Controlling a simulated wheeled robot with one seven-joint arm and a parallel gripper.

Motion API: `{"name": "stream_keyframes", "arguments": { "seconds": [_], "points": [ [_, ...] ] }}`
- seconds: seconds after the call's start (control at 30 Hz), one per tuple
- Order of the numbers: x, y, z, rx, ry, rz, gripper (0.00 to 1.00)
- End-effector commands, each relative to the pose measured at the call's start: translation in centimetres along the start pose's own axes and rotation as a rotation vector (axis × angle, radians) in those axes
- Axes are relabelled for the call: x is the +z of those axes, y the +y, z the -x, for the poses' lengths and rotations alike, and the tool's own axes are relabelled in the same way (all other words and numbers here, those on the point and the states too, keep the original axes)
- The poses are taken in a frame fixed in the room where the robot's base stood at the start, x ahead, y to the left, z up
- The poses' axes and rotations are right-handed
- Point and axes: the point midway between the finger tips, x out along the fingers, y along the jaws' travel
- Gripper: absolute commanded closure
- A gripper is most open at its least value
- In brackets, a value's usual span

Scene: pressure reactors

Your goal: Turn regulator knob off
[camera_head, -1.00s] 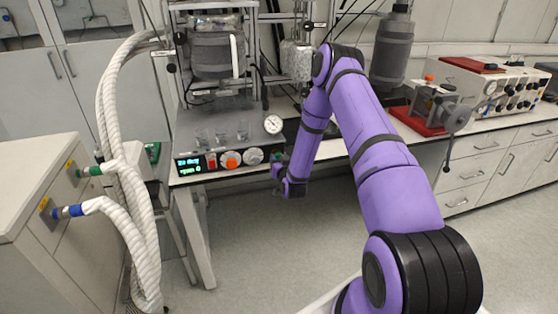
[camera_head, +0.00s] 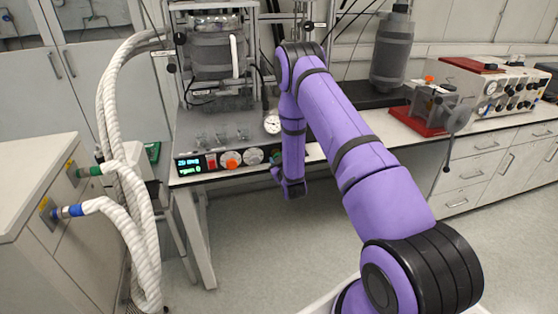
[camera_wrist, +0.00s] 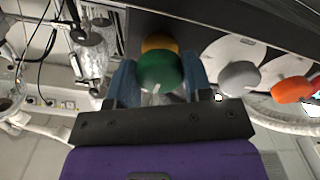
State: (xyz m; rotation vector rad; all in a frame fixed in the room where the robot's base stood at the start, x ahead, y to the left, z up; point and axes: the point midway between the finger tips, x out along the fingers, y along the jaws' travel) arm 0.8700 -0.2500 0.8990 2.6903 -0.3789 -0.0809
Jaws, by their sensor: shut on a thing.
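A round green knob (camera_wrist: 161,71) with a yellow collar (camera_wrist: 159,43) behind it sits on the dark front panel in the wrist view. My gripper (camera_wrist: 160,77) has its two blue-grey fingers on either side of the green knob and is shut on it. In the head view my gripper (camera_head: 276,172) is at the right end of the panel below the bench edge, mostly hidden by my purple forearm. The knob's turn position cannot be told.
An orange knob (camera_head: 231,159) and a grey knob (camera_head: 253,156) sit left of my gripper, near a lit display (camera_head: 189,164). A pressure gauge (camera_head: 271,124) stands above. White hoses (camera_head: 113,100) hang at left. The floor below the bench is open.

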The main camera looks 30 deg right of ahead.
Motion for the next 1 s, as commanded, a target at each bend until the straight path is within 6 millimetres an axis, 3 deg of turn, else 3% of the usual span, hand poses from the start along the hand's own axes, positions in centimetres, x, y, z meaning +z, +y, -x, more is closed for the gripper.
{"name": "stream_keyframes", "arguments": {
  "seconds": [1.0],
  "points": [
    [0.14, -0.20, 0.11, -0.005, -0.001, 0.969, 0.77]
  ]
}}
